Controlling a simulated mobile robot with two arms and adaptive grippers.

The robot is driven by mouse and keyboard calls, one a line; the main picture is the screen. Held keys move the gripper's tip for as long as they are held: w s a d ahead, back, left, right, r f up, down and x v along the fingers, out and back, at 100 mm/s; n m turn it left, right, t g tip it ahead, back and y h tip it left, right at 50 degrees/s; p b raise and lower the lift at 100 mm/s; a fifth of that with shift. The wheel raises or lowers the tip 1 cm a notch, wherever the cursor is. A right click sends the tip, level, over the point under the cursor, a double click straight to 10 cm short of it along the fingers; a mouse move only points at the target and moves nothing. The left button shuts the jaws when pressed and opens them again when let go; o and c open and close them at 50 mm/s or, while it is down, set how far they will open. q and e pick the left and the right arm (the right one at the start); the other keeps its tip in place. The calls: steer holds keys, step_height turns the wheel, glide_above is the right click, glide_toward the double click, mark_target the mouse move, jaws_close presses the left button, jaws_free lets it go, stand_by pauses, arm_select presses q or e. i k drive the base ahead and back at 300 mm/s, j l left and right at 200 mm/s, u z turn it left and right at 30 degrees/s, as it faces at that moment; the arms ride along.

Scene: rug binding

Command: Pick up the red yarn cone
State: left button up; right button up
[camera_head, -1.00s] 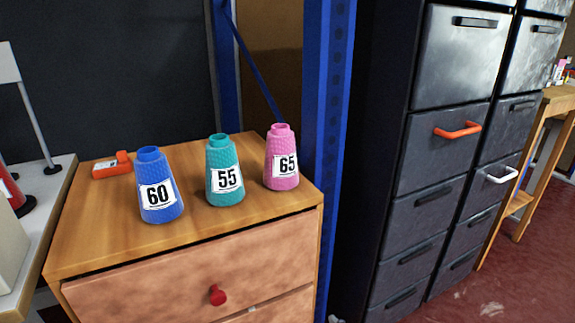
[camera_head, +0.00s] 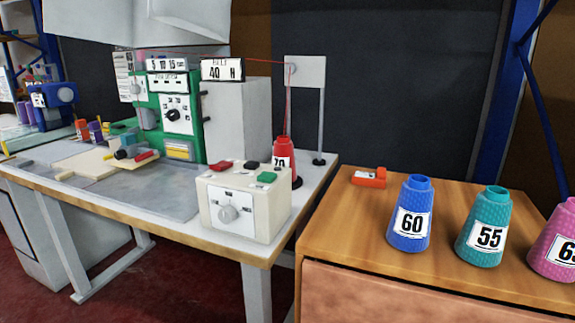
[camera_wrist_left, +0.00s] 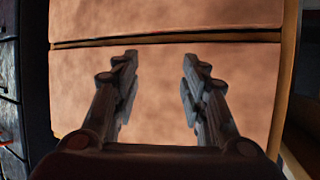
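The red yarn cone (camera_head: 284,153) stands upright on the white-topped table (camera_head: 318,176) in the head view, behind the cream control box. Its label reads 70, partly hidden by the box. A red thread runs up from its top to a metal post. My left gripper (camera_wrist_left: 155,85) shows in the left wrist view with its two fingers apart and nothing between them, in front of wooden drawer fronts (camera_wrist_left: 160,75). Neither gripper shows in the head view, and the right one is in no frame.
A cream control box (camera_head: 243,202) with a dial stands just in front of the red cone. The thread post (camera_head: 321,110) rises at its right. Blue (camera_head: 410,215), teal (camera_head: 484,222) and pink (camera_head: 556,240) cones and an orange tool (camera_head: 369,178) stand on the wooden cabinet at right.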

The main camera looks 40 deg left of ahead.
mark_target(283, 155)
steer(key=j+u, duration=0.1)
steer(key=u, duration=0.3)
steer(key=j+u, duration=0.15)
steer(key=u, duration=0.2)
steer(key=j+u, duration=0.1)
steer(key=u, duration=0.3)
steer(key=j+u, duration=0.15)
steer(key=u, duration=0.25)
